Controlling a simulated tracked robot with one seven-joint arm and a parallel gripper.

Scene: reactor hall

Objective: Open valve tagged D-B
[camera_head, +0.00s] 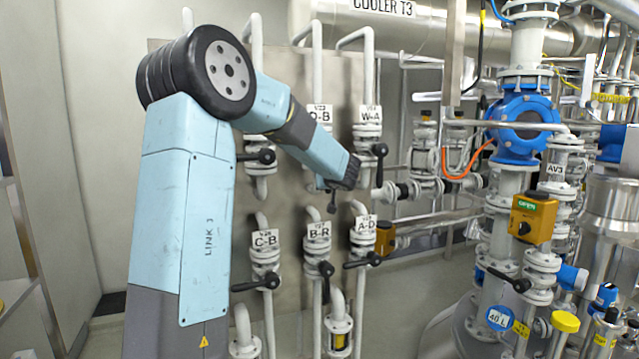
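The tag that appears to read D-B (320,114) is in the upper row of valves on the grey panel, its first letter partly covered by my arm. The body of its valve is mostly hidden behind my forearm. A dark handle end (332,208) points down just below my gripper and seems to belong to this valve. My gripper (347,180) is in front of the valve, close to that handle. Whether they touch, and how the fingers stand, cannot be made out.
Valve W-A (370,138) is close on the right with its black lever hanging down. Valves C-B (265,250), B-R (318,245) and A-D (364,235) form the lower row. An upper-left valve handle (262,156) sticks out beside my arm. Blue and orange pipe fittings crowd the right.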

